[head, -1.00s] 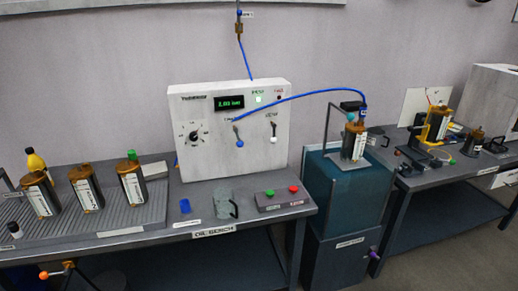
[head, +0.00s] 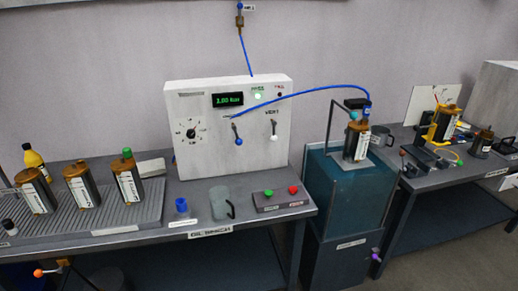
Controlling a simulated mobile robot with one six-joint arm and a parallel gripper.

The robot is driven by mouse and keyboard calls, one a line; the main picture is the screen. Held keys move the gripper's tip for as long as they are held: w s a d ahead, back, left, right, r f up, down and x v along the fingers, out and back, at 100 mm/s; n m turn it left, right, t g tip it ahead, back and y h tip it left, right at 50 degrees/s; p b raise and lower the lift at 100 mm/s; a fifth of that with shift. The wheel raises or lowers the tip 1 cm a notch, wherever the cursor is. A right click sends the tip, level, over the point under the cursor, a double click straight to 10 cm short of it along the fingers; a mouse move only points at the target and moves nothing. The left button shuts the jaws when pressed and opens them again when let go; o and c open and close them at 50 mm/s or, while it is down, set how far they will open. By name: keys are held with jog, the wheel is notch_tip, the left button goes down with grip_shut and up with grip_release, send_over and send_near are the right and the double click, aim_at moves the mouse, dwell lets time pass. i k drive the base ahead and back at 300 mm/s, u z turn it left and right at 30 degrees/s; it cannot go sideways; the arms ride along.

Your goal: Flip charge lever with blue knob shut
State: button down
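The charge lever with the blue knob (head: 239,141) is on the front of the white control box (head: 180,103). The lever hangs down, with its knob at the lower end. To its right is a similar lever with a white knob (head: 274,137), also pointing down. My gripper is not visible in the head view.

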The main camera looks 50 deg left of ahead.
aim_at(238, 141)
jog(key=z, duration=0.2)
jog(key=k, duration=1.35)
jog(key=u, duration=1.6)
jog(key=i, duration=1)
jog(key=u, duration=0.05)
